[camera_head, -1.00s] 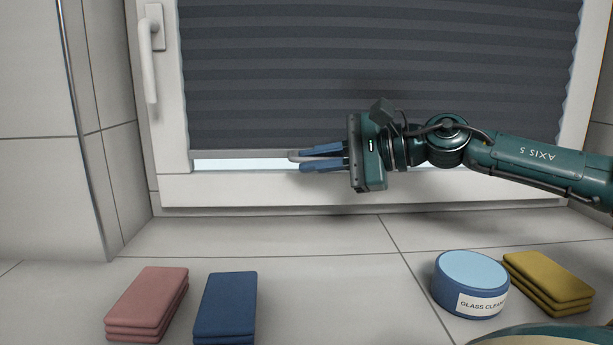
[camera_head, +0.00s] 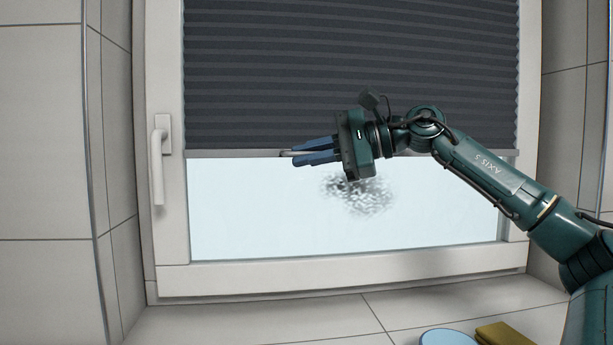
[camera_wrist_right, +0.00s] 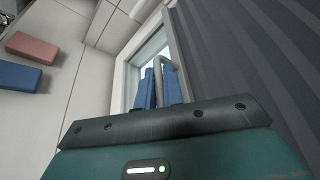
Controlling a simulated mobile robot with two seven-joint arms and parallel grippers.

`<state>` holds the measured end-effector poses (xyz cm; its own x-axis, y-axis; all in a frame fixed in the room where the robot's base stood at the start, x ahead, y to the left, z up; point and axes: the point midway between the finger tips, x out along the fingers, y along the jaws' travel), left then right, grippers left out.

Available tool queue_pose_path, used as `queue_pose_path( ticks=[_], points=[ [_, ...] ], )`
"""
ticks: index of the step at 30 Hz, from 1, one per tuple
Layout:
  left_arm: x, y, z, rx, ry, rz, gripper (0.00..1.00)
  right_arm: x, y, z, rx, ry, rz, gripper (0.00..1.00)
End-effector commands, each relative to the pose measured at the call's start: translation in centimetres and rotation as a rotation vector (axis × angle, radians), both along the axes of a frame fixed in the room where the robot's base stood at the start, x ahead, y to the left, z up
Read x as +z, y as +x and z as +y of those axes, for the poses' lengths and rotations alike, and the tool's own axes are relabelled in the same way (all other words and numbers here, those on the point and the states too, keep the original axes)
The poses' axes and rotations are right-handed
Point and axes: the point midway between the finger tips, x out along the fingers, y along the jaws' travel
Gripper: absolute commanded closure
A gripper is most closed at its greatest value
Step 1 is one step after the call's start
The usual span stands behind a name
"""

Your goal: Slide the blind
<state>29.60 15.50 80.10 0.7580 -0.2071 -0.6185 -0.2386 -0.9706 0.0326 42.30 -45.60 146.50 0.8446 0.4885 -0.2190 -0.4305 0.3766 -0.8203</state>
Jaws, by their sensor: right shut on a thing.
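The dark pleated blind (camera_head: 340,70) covers the upper part of the window, and its light bottom rail (camera_head: 450,154) runs level across the pane. Bare glass (camera_head: 250,215) shows below the rail. My right gripper (camera_head: 293,157) is shut on the blind's handle (camera_head: 287,153) at the bottom rail. In the right wrist view the blue fingers (camera_wrist_right: 152,88) are around the grey bar of the handle (camera_wrist_right: 180,75), with the pleats to the right. My left gripper is in neither view.
A white window handle (camera_head: 158,165) is on the frame at left. A dark speckled smudge (camera_head: 360,194) shows on the glass below my gripper. On the tiled sill stand a light-blue lid (camera_head: 447,338) and yellow cloths (camera_head: 505,334).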

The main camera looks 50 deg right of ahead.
Motion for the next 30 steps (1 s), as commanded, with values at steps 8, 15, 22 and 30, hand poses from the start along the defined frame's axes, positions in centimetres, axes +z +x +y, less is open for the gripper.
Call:
queue_pose_path(
  ticks=[8, 15, 22, 30],
  points=[
    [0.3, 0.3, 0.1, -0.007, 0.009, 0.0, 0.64, 5.3, 0.2, -0.1, -0.004, -0.002, 0.004, 1.0],
    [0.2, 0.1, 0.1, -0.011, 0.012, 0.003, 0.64, 9.8, 0.1, 0.0, -0.004, -0.002, -0.001, 1.0],
    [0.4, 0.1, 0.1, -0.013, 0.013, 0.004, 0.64, 13.5, 0.1, 0.0, -0.003, -0.003, -0.003, 1.0],
    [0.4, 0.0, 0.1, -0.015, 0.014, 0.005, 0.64, 15.9, 0.0, 0.0, -0.001, -0.001, -0.003, 1.0]
  ],
)
